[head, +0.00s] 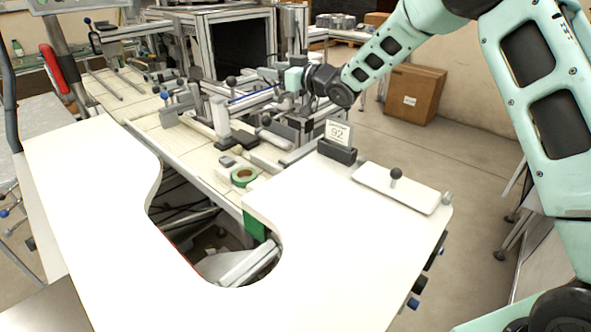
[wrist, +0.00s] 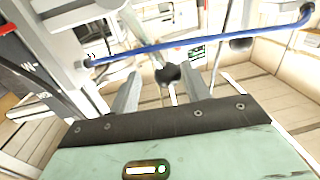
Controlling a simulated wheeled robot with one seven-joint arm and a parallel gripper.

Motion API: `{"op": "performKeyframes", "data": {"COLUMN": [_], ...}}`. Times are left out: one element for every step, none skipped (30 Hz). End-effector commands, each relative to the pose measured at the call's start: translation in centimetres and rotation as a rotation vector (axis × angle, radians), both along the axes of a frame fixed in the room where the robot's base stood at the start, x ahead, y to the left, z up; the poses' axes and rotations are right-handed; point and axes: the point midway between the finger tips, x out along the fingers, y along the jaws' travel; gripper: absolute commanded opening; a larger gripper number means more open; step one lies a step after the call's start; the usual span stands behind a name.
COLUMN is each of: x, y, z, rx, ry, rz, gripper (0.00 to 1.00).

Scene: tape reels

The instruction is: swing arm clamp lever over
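My gripper shows at the end of my arm in the head view (head: 283,84), beside the metal frame of the machine. In the wrist view my gripper (wrist: 161,75) has its two grey fingers apart. A dark ball knob (wrist: 168,75) shows in the gap between the fingers, seemingly a little beyond the tips; I cannot tell whether they touch it. A blue rod (wrist: 190,43) crosses above the fingers, and it also shows in the head view (head: 250,97). A dark-knobbed upright lever (head: 231,83) stands left of my gripper. I cannot tell which knob belongs to the clamp lever.
A white worktop (head: 330,230) with a curved cutout fills the front. On it are a holder with a sign reading 92 (head: 338,133) and a white plate (head: 375,190) with a dark knob. A green tape reel (head: 243,177) lies nearby. A cardboard box (head: 412,95) stands on the floor behind.

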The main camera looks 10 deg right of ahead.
Motion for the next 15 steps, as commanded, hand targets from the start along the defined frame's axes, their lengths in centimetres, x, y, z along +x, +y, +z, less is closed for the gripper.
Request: {"op": "performKeyframes", "data": {"x": [-0.9, -1.4, -1.9, -2.4, -2.8, -3.4, -3.9, -4.3, -4.9, -5.3, -5.8, -6.3, -6.8, -7.2, -7.8], "y": [-0.7, -1.1, -1.6, -1.9, -2.3, -2.8, -3.1, -3.4, -4.0, -4.4, -4.7, -5.2, -5.6, -6.0, -6.4], "z": [-0.3, -0.4, -0.3, -0.3, -0.4, -0.3, -0.3, -0.3, -0.2, -0.3, -0.3, -0.2, -0.2, -0.3, -0.2], "rx": [-0.002, -0.003, -0.004, -0.005, -0.005, -0.005, -0.005, -0.005, -0.005, -0.005, -0.006, -0.006, -0.006, -0.006, -0.006], "ry": [-0.001, -0.001, -0.003, -0.002, -0.002, -0.004, -0.002, -0.003, -0.004, -0.003, -0.002, -0.004, -0.004, -0.002, -0.004], "rz": [-0.001, -0.001, -0.001, -0.001, -0.001, 0.0, 0.0, 0.0, -0.001, -0.001, -0.001, -0.001, -0.001, -0.001, -0.001], "gripper": [0.47, 0.47, 0.47, 0.47, 0.47, 0.47, 0.47, 0.47, 0.47, 0.47, 0.47, 0.47, 0.47, 0.47, 0.47]}}
